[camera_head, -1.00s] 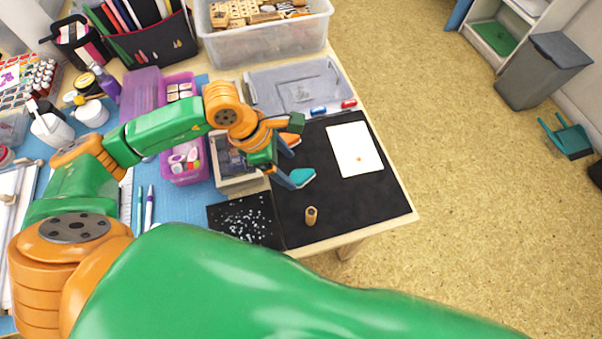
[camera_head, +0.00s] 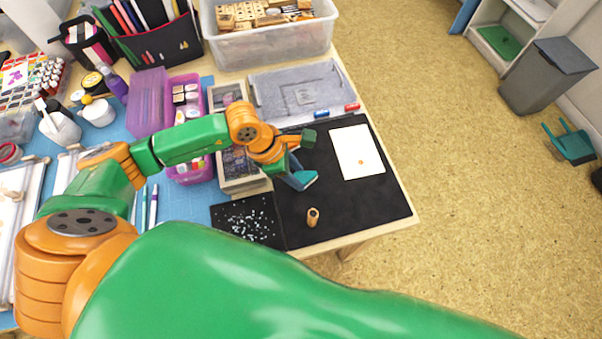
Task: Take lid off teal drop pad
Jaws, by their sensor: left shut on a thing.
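My left gripper (camera_head: 299,174) is low over the left part of the black mat (camera_head: 340,205). Its fingers are together, shut on a small teal piece (camera_head: 304,179) at the tips, which I take for the teal drop pad. The fingers cover much of it, and I cannot tell its lid from its base or whether it touches the mat. My right gripper is not in view.
A small wooden stamp (camera_head: 313,217) stands upright on the mat near the front. A white card (camera_head: 359,152) with an orange mark lies at the right. A wooden tray (camera_head: 243,185) is left of the gripper. The mat's front right is clear.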

